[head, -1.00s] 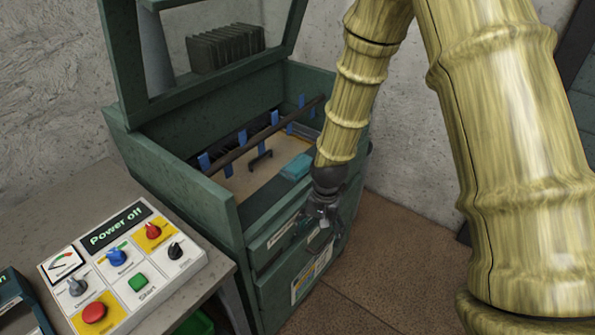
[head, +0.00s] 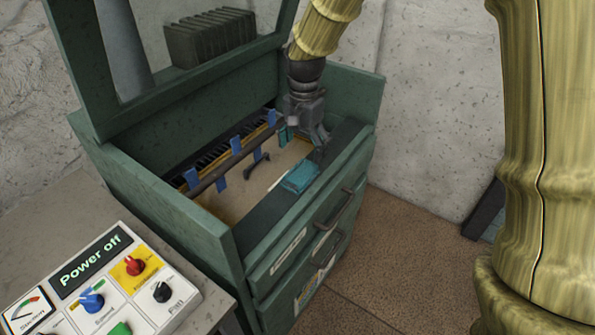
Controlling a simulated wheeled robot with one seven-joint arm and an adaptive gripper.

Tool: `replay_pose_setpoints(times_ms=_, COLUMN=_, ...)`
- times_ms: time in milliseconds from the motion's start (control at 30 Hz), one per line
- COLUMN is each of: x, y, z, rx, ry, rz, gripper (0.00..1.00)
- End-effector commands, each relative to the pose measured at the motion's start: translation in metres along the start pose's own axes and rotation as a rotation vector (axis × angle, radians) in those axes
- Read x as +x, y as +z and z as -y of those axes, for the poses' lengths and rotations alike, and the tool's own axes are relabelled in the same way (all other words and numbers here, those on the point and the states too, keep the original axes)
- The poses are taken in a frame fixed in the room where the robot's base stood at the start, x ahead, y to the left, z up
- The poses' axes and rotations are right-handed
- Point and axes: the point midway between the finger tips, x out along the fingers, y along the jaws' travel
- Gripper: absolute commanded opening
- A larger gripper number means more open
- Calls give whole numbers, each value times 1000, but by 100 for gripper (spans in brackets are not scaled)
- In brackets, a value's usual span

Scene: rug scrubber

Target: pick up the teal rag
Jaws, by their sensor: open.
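The teal rag (head: 300,178) is a small folded cloth. It lies inside the green machine (head: 170,205), at the front inner edge of the pale bed, on the right. My gripper (head: 303,140) points down into the open machine, just behind the rag in the picture and apart from it. Its fingers are spread and nothing shows between them. The fingertips are small, and their exact height above the bed is hard to tell.
A dark bar (head: 228,160) with blue strips crosses the bed left of my gripper. A black handle (head: 257,166) stands on the bed. The lid frame (head: 200,97) is raised behind. A control panel (head: 105,280) reading "Power off" sits at the lower left.

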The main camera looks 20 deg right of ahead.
Motion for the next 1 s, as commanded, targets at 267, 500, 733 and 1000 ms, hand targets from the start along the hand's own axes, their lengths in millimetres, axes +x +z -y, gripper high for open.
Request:
replay_pose_setpoints(times_ms=267, x=29, y=-2, z=0, rx=3, ry=1, rz=2, gripper=83)
replay_pose_setpoints(times_ms=500, x=40, y=0, z=2, rx=0, ry=2, rz=2, gripper=83)
replay_pose_setpoints(times_ms=733, x=64, y=3, z=9, rx=-1, ry=2, rz=2, gripper=83)
replay_pose_setpoints(times_ms=1000, x=83, y=3, z=9, rx=0, ry=0, rz=1, gripper=83)
